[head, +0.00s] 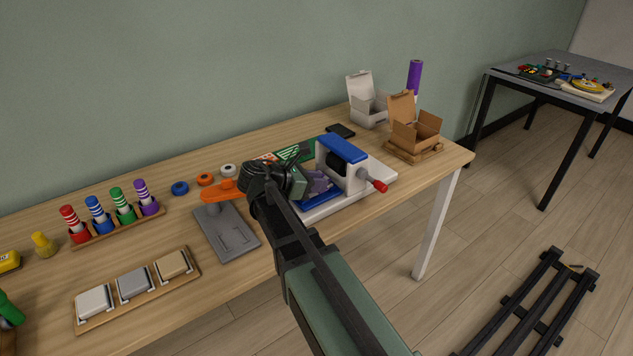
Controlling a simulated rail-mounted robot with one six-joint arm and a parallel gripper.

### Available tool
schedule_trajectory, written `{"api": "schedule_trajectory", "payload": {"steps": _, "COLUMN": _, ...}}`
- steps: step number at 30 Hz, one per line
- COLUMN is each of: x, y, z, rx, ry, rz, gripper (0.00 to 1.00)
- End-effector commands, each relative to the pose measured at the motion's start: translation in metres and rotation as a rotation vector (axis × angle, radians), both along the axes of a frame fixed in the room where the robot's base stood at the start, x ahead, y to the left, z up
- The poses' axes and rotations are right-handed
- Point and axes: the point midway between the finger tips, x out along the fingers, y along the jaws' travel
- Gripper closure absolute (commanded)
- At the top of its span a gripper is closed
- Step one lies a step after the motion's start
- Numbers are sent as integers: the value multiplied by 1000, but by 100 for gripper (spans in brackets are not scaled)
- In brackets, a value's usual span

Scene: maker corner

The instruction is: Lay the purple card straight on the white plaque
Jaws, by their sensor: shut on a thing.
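My gripper (300,180) is at the middle of the table, beside the blue and white press (343,150). A white-topped block (94,300), possibly the white plaque, sits at the left end of a wooden tray at the front left, far from my gripper.
Grey and tan blocks share the wooden tray (190,283). A grey stand with an orange lever (228,235) is left of my gripper. Striped markers (122,206) stand in a rack behind the tray. Open boxes (414,135) and a purple roll (415,77) stand at the right end.

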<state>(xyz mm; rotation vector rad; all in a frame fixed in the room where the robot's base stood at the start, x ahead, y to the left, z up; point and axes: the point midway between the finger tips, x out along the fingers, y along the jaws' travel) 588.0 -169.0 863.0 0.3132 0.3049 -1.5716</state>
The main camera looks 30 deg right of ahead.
Motion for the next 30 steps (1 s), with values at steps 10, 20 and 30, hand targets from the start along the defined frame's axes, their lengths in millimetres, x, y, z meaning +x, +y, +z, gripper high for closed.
{"api": "schedule_trajectory", "payload": {"steps": 10, "x": 0, "y": 0, "z": -6, "rx": 0, "ry": 0, "rz": 0, "gripper": 100}}
{"api": "schedule_trajectory", "payload": {"steps": 20, "x": 0, "y": 0, "z": -11, "rx": 0, "ry": 0, "rz": 0, "gripper": 100}}
{"api": "schedule_trajectory", "payload": {"steps": 30, "x": 0, "y": 0, "z": -10, "rx": 0, "ry": 0, "rz": 0, "gripper": 48}}
